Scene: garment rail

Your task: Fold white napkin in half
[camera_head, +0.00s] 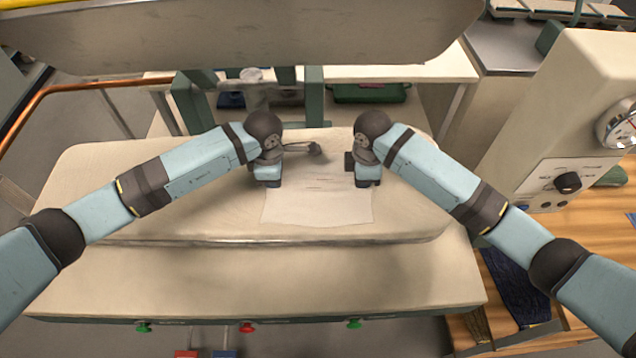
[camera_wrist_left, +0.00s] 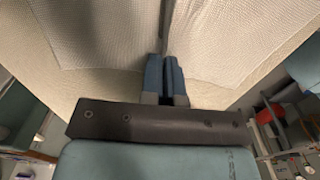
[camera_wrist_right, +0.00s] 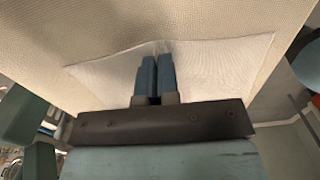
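In the left wrist view the fingers (camera_wrist_left: 166,58) are together, with the cloth (camera_wrist_left: 100,35) on both sides and a dark crease running away from the tips. In the right wrist view the fingers (camera_wrist_right: 156,60) are together at the cloth's edge, and the cloth (camera_wrist_right: 215,70) puckers at the tips. The fingertips hide the pinched cloth.
The padded board (camera_head: 120,190) has bare room left and right of the napkin. A large pale upper press plate (camera_head: 240,35) hangs over the back. A cabinet with a gauge (camera_head: 617,128) stands at the right. A small dark handle-like shape (camera_head: 314,149) shows between the grippers.

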